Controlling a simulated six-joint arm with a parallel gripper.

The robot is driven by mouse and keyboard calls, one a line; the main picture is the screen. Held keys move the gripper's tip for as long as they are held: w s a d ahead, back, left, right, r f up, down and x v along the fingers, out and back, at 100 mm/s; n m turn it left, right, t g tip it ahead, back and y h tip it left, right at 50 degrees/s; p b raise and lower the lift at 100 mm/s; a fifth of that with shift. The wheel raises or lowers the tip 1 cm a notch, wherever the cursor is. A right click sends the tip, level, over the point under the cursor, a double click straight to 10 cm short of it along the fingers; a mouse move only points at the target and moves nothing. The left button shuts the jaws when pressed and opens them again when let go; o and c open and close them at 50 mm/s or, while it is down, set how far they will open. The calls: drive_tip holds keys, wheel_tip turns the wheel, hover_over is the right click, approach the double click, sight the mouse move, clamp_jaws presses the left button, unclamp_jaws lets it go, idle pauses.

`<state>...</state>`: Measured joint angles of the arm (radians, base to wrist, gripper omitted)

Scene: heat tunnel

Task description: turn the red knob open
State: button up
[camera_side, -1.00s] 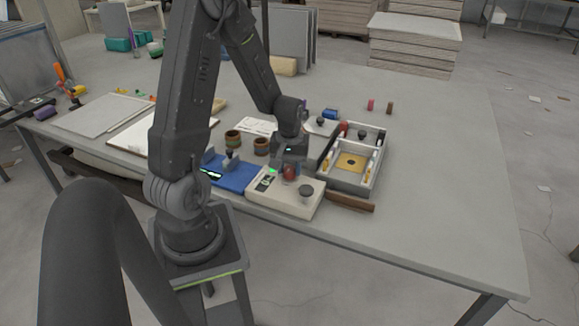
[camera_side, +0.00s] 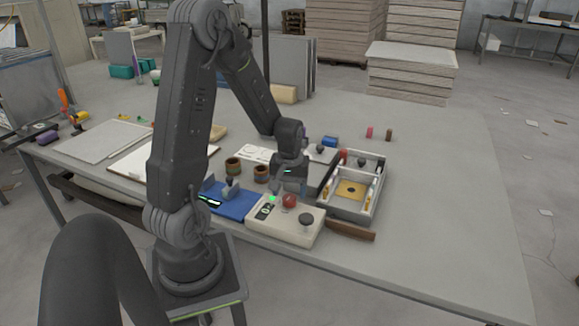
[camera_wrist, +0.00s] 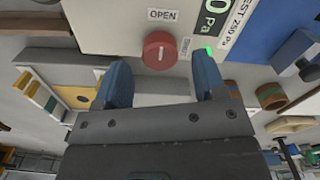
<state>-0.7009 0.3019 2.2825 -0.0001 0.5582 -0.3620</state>
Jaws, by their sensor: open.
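The red knob (camera_side: 289,201) sits on top of a cream box (camera_side: 268,226), between a green-lit display and a black knob (camera_side: 306,219). In the wrist view the red knob (camera_wrist: 160,51) shows a pale line pointing roughly up and down the picture, toward the OPEN label (camera_wrist: 162,15). My gripper (camera_wrist: 162,62) is open and empty, with one blue finger on each side below the knob in the picture. In the side view my gripper (camera_side: 289,183) is just behind the knob, apparently apart from it.
A grey tray (camera_side: 345,207) with yellow parts stands right of the box, with a brown bar (camera_side: 350,231) in front. A blue fixture (camera_side: 232,203) is close on the left. Two dark cups (camera_side: 232,165) stand behind.

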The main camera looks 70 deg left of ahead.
sight(290, 197)
wheel_tip(290, 197, up, 12)
idle(0.3)
idle(0.3)
drive_tip(key=s+d+r+m+t, duration=0.2)
drive_tip(key=d+m, duration=0.4)
drive_tip(key=d, duration=0.4)
drive_tip(key=s+d+r+m+t, duration=0.3)
drive_tip(key=s+d+r+m, duration=0.2)
drive_tip(key=d, duration=0.6)
drive_tip(key=shift+d+r+m+t, duration=0.25)
drive_tip(key=shift+r+m+t, duration=0.05)
drive_tip(key=shift+r+m, duration=0.35)
